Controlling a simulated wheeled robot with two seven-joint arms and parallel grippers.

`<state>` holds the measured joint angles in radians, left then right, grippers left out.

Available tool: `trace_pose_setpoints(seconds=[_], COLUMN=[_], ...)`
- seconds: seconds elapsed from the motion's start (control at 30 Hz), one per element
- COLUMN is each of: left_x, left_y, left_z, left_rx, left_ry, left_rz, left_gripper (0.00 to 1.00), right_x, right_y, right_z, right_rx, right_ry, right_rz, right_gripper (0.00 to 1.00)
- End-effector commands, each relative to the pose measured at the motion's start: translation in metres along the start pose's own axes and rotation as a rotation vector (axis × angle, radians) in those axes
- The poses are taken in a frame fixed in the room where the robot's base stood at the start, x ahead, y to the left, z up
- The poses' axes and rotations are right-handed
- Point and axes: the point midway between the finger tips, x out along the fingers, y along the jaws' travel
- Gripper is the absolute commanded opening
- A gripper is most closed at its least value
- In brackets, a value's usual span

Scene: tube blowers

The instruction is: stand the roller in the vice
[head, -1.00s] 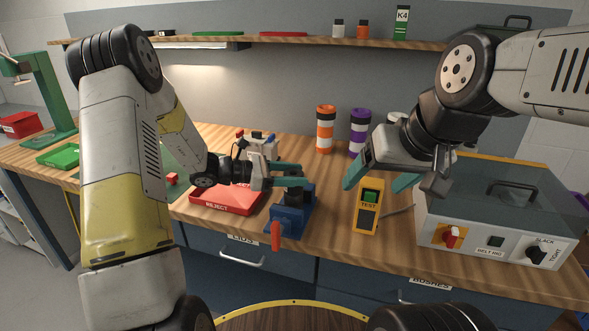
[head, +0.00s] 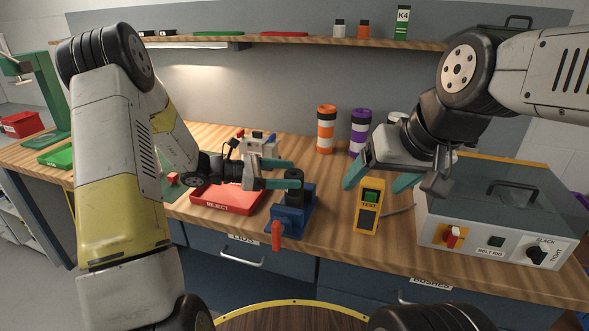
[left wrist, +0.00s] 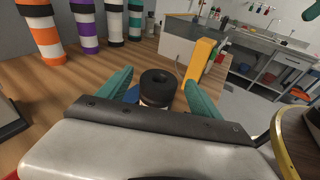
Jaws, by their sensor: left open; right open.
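The roller (head: 294,177) is a short dark cylinder with a hole in its top. It stands upright at the blue vice (head: 290,221), which has a red handle at its front; how deep it sits between the jaws is hidden. In the left wrist view, the roller (left wrist: 159,85) shows a black top and a paler band below. My left gripper (head: 289,174) is open, with one green finger on each side of the roller and gaps visible in the left wrist view. My right gripper (head: 374,184) is open and empty, right of the vice and above the yellow tester.
A red reject tray (head: 222,207) lies left of the vice. The yellow tester (head: 368,207) and grey belt rig (head: 495,215) stand to the right. Orange (head: 326,130) and purple (head: 360,133) banded cylinders stand behind. A shelf (head: 300,42) runs above the bench.

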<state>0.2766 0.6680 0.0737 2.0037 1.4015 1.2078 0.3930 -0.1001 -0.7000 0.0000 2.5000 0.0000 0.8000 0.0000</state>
Motion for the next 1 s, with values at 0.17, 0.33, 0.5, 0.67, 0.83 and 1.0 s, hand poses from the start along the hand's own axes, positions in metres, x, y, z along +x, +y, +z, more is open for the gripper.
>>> trace_pose_setpoints(seconds=[0.17,0.33,0.5,0.67,0.83,1.0], left_x=[-0.042,-0.074,-0.092,-0.093,-0.091,-0.106], left_y=[0.001,0.001,0.000,-0.016,-0.071,-0.132], left_z=[0.000,0.000,0.000,0.017,0.056,0.082], left_rx=[0.000,0.002,0.001,0.083,0.368,0.741], left_ry=[0.001,0.000,0.000,0.053,0.237,0.456], left_rz=[0.005,0.003,0.001,-0.051,-0.212,-0.391], left_gripper=[0.74,0.74,0.74,0.74,0.74,0.74], right_x=[0.000,0.000,0.000,0.000,0.000,0.000], right_y=[0.000,0.000,0.000,0.000,0.000,0.000], right_z=[0.000,0.000,0.000,0.000,0.000,0.000], right_rx=[0.000,0.000,0.000,0.000,0.000,0.000], right_ry=[0.000,0.000,0.000,0.000,0.000,0.000], right_rz=[0.000,0.000,0.000,0.000,0.000,0.000], right_gripper=[0.76,0.76,0.76,0.76,0.76,0.76])
